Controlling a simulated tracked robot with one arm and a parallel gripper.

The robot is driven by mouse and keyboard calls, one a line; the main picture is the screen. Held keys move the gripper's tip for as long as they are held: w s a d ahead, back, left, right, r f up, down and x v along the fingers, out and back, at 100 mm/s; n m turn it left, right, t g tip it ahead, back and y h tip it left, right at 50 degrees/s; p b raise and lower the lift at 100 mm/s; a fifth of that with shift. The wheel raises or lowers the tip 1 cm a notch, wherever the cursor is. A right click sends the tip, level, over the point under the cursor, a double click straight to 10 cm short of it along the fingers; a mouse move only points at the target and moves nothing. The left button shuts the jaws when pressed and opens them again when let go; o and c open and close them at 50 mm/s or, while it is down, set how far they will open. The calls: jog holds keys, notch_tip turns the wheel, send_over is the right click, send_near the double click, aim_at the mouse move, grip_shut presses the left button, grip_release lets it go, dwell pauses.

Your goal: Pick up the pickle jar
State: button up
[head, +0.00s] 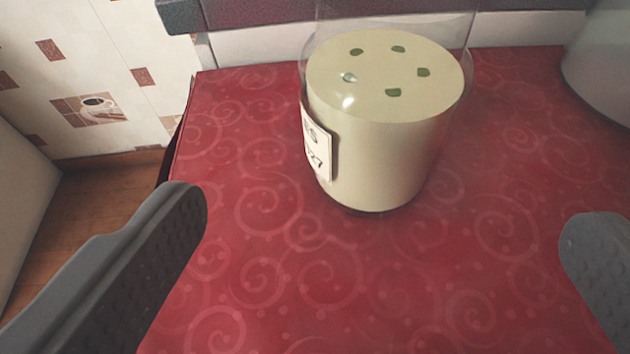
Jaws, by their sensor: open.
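The pickle jar (385,150) stands upright on the red oilcloth, beyond my fingertips and between their lines. It is clear-walled and filled with a pale cream content with several green pieces on its top surface. A white label (317,145) with dark writing is on its left side. The jar's upper part is cut off by the top of the picture. My gripper (385,232) is open, with one dark grey finger at the lower left and the other at the right edge. Neither finger touches the jar.
The red oilcloth counter (270,270) is clear in front of and beside the jar. A pale rounded object (605,65) stands at the upper right, partly out of view. A tiled wall (100,60) and wooden floor (80,210) lie left of the counter's edge.

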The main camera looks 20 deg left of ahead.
aim_at(376, 138)
jog(key=b+x, duration=0.2)
jog(key=x, duration=0.6)
jog(key=shift+b+x, duration=1.4)
jog(key=shift+x, duration=1.15)
jog(key=shift+d, duration=0.1)
jog(key=c, duration=1.5)
jog(key=shift+c, duration=0.2)
